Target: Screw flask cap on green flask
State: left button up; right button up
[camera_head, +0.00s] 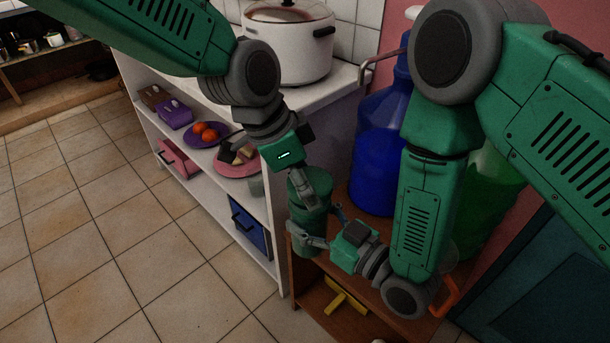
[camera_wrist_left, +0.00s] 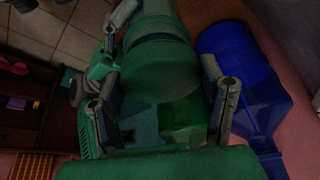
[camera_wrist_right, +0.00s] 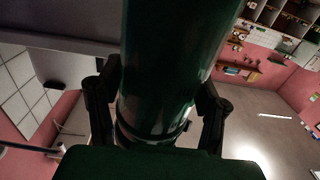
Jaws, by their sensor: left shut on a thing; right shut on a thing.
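The green flask (camera_head: 304,218) stands upright at the near left corner of the brown shelf in the head view. Its green cap (camera_head: 319,180) seems to be on or at its top; whether it is seated I cannot tell. My left gripper (camera_head: 307,192) comes from above and is shut around the top part. The left wrist view shows its fingers on both sides of a wide green round part (camera_wrist_left: 160,75). My right gripper (camera_head: 320,228) is shut around the flask's body from the right. In the right wrist view the dark green body (camera_wrist_right: 168,60) runs between its fingers.
Large blue (camera_head: 378,140) and green (camera_head: 492,190) bottles stand right of the flask. A white shelf (camera_head: 190,190) with a white pot (camera_head: 290,45) on top is left and behind. A yellow object (camera_head: 345,303) lies on the lower board. Tiled floor at left is clear.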

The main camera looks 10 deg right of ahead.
pick_arm(q)
jog(key=shift+f, duration=0.5)
dwell(0.4)
